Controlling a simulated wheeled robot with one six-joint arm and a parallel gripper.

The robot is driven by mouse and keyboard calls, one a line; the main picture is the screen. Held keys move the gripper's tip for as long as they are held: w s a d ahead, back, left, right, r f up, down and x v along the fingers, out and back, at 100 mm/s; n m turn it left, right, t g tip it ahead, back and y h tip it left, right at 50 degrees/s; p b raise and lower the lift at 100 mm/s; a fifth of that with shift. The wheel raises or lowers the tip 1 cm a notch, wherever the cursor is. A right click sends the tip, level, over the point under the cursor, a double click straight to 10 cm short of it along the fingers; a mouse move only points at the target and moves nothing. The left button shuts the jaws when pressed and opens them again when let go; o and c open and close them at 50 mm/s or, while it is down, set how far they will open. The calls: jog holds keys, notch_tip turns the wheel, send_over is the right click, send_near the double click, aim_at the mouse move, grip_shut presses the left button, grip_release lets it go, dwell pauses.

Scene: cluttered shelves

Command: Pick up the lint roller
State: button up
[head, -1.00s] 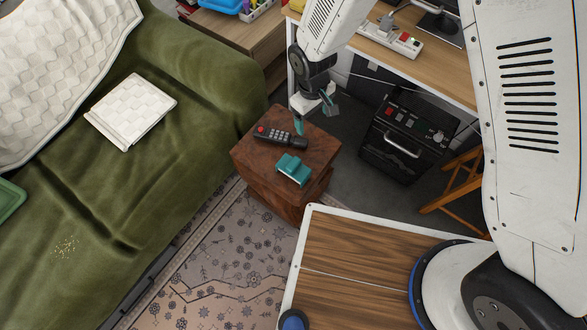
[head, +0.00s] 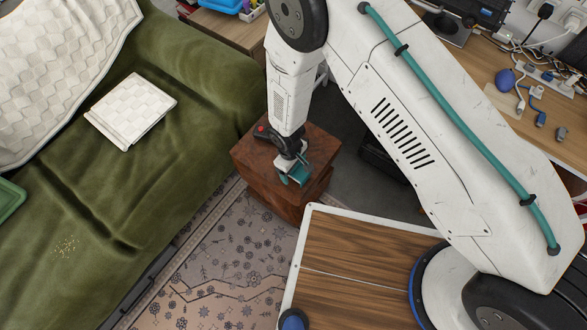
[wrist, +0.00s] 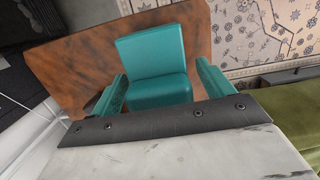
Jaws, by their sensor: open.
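A teal object (wrist: 150,52) with a flat panel and a thicker block lies on the brown side table (wrist: 70,72). I cannot tell for certain that it is the lint roller; no other clear lint roller shows. My gripper (wrist: 161,72) is open, with one teal finger on each side of the object's block. Whether the fingers touch it is unclear. In the head view my gripper (head: 296,172) points down over the front of the side table (head: 258,164) and mostly covers the object.
The green sofa (head: 190,135) with a white quilted pad (head: 132,110) is to the left. A patterned rug (head: 215,255) lies in front. A cluttered desk (head: 500,75) is at the right.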

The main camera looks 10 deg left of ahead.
jog(key=shift+f, duration=0.3)
jog(key=c, duration=1.1)
jog(key=shift+r, duration=0.1)
jog(key=shift+r, duration=0.6)
notch_tip(320, 180, up, 2)
jog(key=shift+r, duration=0.1)
jog(key=s, duration=0.5)
jog(key=s+d+r, duration=0.1)
jog(key=s, duration=0.4)
jog(key=s+d, duration=0.1)
jog(key=s, duration=0.4)
jog(key=shift+s+d+r, duration=0.25)
jog(key=shift+s, duration=0.15)
